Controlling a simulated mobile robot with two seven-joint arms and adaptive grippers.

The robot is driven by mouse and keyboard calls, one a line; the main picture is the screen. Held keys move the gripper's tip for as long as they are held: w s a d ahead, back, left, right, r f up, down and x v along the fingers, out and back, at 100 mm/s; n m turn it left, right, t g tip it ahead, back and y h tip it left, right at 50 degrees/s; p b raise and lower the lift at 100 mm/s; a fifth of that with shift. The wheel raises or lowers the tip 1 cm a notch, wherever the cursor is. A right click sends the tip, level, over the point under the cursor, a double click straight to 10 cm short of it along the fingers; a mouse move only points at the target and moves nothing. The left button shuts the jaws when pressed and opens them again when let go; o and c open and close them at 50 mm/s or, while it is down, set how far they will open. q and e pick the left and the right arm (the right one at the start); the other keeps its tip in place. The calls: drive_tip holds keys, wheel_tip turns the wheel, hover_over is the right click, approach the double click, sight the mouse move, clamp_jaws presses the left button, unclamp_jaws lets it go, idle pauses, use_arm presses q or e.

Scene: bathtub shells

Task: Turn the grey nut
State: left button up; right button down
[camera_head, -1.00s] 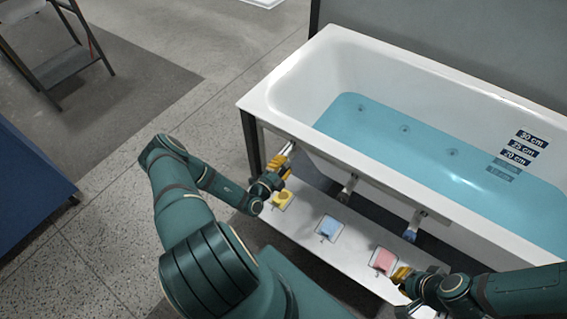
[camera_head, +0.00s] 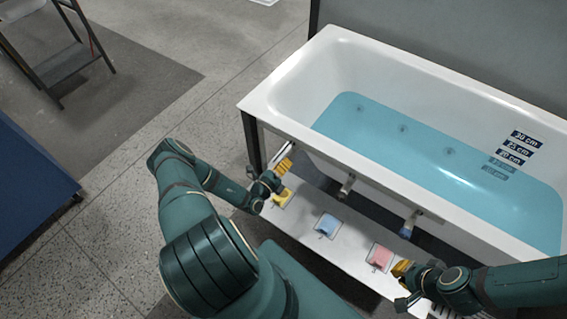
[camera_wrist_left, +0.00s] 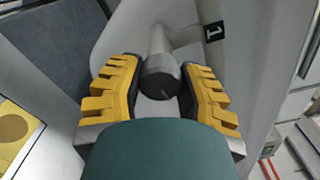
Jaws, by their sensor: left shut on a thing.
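The grey nut (camera_wrist_left: 162,78) is a dark-faced cylinder at the end of a light grey pipe, beside a black tag marked 1 in the left wrist view. My left gripper (camera_wrist_left: 161,93) has its yellow ribbed fingers on either side of the nut and is shut on it. In the head view my left gripper (camera_head: 284,168) is at the near left end of the bathtub (camera_head: 290,117), under its rim; the nut is hidden there. My right gripper (camera_head: 401,268) is beside the pink pad, apart from the nut; its finger opening is unclear.
A white shelf (camera_head: 300,231) along the tub carries a yellow pad (camera_head: 283,197), a blue pad (camera_head: 326,224) and a pink pad (camera_head: 380,257). A grey-ended fitting (camera_head: 346,187) and a blue-ended fitting (camera_head: 408,228) project below the rim. Blue water (camera_head: 420,160) partly fills the tub.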

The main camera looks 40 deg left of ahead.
use_arm(q)
drive_tip(key=shift+m, duration=0.9)
drive_tip(key=o, duration=1.2)
drive_tip(key=shift+w, duration=0.1)
drive_tip(key=s+d, duration=0.1)
drive_tip(key=s, duration=1.1)
drive_tip(key=shift+d, duration=0.2)
